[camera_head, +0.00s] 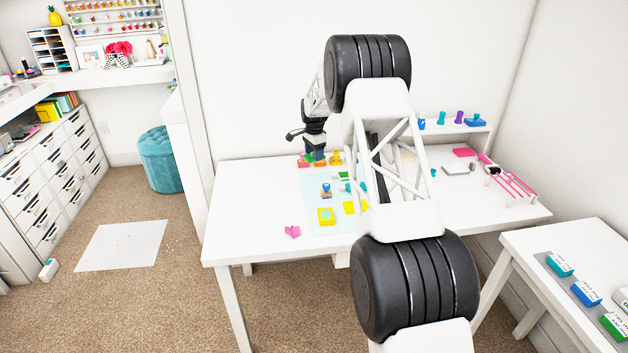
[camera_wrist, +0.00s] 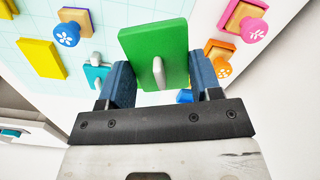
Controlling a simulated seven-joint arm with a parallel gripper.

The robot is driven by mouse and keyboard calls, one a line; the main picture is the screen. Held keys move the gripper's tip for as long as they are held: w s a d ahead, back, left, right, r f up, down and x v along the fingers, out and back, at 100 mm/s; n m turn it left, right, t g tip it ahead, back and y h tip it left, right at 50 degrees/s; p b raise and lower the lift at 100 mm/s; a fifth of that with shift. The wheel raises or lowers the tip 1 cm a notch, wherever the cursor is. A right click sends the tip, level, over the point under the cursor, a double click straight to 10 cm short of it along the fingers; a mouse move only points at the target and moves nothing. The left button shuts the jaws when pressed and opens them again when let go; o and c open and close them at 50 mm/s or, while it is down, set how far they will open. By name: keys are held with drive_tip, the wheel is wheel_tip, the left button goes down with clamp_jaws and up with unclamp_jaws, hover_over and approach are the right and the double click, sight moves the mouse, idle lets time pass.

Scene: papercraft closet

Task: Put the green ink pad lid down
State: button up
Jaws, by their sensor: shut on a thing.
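The green ink pad lid (camera_wrist: 155,45) is a flat green block with a small grey knob (camera_wrist: 158,72) on it. In the wrist view it sits between the two blue fingers of my gripper (camera_wrist: 160,80), which are shut on it. In the head view my gripper (camera_head: 315,152) is over the back left part of the white table, near the stamps there. From these views I cannot tell whether the lid touches the table.
A pale blue gridded mat (camera_head: 322,220) lies on the white table (camera_head: 245,215), with yellow pads and stamps on it. Wrist view: a teal piece (camera_wrist: 96,73) is left of the lid; orange (camera_wrist: 218,65) and pink (camera_wrist: 252,28) stamps are right. The table's left front is mostly clear.

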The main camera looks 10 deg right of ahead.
hover_over(314, 179)
drive_tip(key=shift+f, duration=3.1)
drive_tip(key=shift+f, duration=1.9)
drive_tip(key=shift+f, duration=0.15)
drive_tip(key=o, duration=0.9)
wheel_tip(314, 179, up, 12)
drive_tip(key=shift+r, duration=0.15)
